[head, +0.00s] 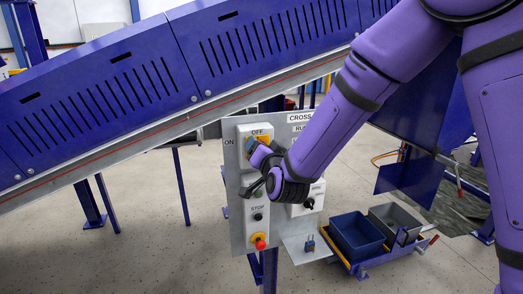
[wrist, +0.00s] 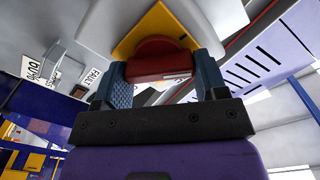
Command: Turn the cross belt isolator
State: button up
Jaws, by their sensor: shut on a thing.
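The cross belt isolator has a yellow plate (head: 264,139) on a light grey box near the top of the control panel, with OFF above it and ON to its left. In the wrist view its red handle (wrist: 158,60) stands in front of the yellow plate (wrist: 152,27). My gripper (head: 256,150) is at the isolator, and its fingers are shut on the red handle, one on each side in the wrist view (wrist: 162,72). In the head view my gripper hides most of the handle, so its exact angle is hard to tell there.
The grey panel (head: 237,213) also carries a STOP button and a red knob (head: 260,243) below, and a black switch (head: 308,204) to the right. A blue bin (head: 357,236) and a grey bin (head: 397,221) stand at lower right. The blue conveyor (head: 180,70) runs behind.

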jog(key=m, duration=0.5)
jog(key=shift+d+f+m, duration=0.1)
jog(key=shift+f+m, duration=0.05)
jog(key=shift+m, duration=0.15)
jog(key=m, duration=0.5)
jog(key=shift+f, duration=0.15)
jog(key=shift+m, duration=0.3)
jog(key=o, duration=0.9)
jog(key=shift+o, duration=0.2)
jog(key=shift+s, duration=0.1)
jog(key=v, duration=1)
jog(key=shift+s, duration=0.3)
jog(key=shift+d, duration=0.15)
